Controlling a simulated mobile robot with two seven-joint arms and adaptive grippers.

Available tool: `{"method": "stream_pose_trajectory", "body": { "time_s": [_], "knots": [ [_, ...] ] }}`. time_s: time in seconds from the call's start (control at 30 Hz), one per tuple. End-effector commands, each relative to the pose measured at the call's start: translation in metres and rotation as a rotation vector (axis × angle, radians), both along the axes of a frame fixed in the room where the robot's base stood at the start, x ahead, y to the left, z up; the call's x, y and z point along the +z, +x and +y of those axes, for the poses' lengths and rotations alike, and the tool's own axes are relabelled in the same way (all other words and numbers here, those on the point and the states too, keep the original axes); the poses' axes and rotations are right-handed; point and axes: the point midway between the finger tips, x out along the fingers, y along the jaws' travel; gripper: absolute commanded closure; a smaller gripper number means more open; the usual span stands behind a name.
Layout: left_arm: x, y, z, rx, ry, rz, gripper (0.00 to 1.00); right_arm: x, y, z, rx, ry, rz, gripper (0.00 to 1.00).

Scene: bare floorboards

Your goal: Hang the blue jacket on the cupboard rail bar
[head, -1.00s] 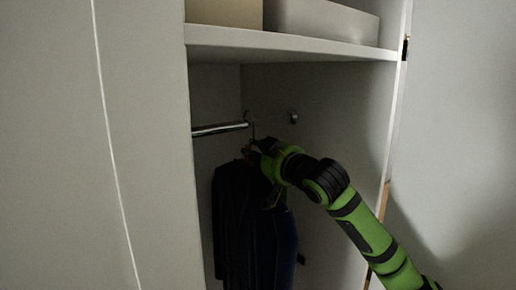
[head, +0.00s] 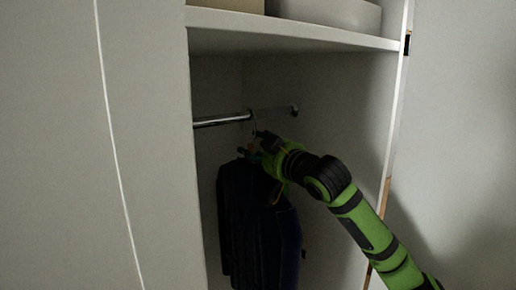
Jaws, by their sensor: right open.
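The dark blue jacket (head: 248,225) is on a hanger (head: 254,128) inside the cupboard. The hanger's hook reaches up to the chrome rail bar (head: 222,121) and appears to be over it. The jacket hangs upright below the bar. My right gripper (head: 262,146) is at the top of the hanger, just under the bar and above the jacket's collar. It is open, with its fingers partly hidden by its own green and black wrist. Whether it still touches the hanger is hard to tell. My left gripper is out of view.
A shelf (head: 300,36) above the bar carries a beige box (head: 228,5) and a white bin (head: 330,14). The cupboard's right side wall (head: 350,130) is close to my arm. A pale door panel (head: 90,150) fills the left.

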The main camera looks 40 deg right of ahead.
Motion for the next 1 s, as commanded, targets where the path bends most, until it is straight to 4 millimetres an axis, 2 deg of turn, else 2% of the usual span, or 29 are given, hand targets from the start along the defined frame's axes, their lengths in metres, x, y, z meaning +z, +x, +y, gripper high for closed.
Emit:
{"method": "stream_pose_trajectory", "body": {
  "time_s": [0.17,0.27,0.7,0.83,1.0],
  "knots": [
    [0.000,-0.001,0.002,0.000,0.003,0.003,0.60,-0.001,-0.007,0.001,0.001,0.001,0.001,0.50],
    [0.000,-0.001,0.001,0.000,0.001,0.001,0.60,0.000,-0.020,0.004,0.001,0.001,-0.001,0.50],
    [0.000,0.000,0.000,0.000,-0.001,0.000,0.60,0.001,-0.100,0.018,0.000,0.000,-0.005,0.50],
    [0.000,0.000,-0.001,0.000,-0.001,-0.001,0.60,0.002,-0.113,0.020,0.000,-0.001,-0.006,0.50],
    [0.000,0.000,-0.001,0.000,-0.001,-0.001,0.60,0.002,-0.119,0.021,0.000,-0.001,-0.005,0.50]
  ]
}}
